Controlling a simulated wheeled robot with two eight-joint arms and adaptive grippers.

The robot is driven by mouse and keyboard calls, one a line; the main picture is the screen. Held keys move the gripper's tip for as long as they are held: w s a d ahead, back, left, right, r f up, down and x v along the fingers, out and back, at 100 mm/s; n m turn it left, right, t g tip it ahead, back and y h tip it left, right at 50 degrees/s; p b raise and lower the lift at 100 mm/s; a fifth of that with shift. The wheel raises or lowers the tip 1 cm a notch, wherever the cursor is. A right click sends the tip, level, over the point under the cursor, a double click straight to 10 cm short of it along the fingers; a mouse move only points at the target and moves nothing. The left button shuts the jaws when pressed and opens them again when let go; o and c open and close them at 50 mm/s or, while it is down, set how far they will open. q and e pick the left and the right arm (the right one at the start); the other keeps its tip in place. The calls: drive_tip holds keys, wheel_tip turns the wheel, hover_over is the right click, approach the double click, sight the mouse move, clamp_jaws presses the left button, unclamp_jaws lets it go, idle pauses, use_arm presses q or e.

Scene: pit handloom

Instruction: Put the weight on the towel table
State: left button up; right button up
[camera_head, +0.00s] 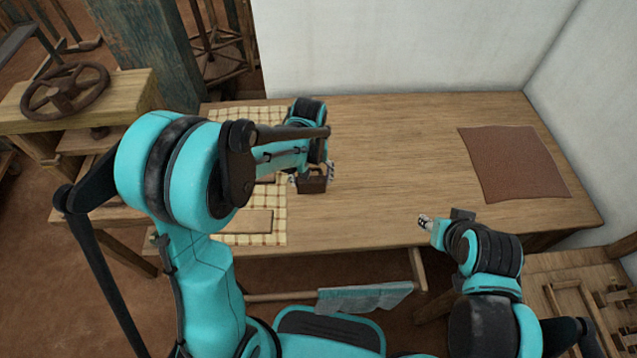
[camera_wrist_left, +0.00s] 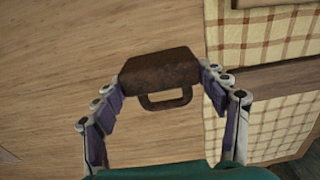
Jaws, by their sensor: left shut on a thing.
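The weight (camera_head: 313,184) is a small dark brown block with a loop handle. In the left wrist view the weight (camera_wrist_left: 160,77) sits between the two fingers of my left gripper (camera_wrist_left: 160,90), which is shut on its sides. In the head view my left gripper (camera_head: 312,177) is over the table (camera_head: 380,150), at the right edge of the checked towel (camera_head: 268,232). I cannot tell whether the weight touches the tabletop. My right gripper (camera_head: 432,221) is near the table's front edge, away from the weight; its jaw opening is unclear.
A flat board (camera_head: 245,221) lies on the towel. A brown cloth (camera_head: 512,162) lies at the table's right. The middle of the table is bare. White walls (camera_head: 400,45) stand behind it. A wooden stand with a handwheel (camera_head: 65,90) is at the left.

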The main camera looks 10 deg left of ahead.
use_arm(q)
drive_tip(key=shift+f+b, duration=0.95)
drive_tip(key=shift+f, duration=1.05)
drive_tip(key=o, duration=1.9)
drive_tip(key=shift+f, duration=0.15)
drive_tip(key=shift+c, duration=0.2)
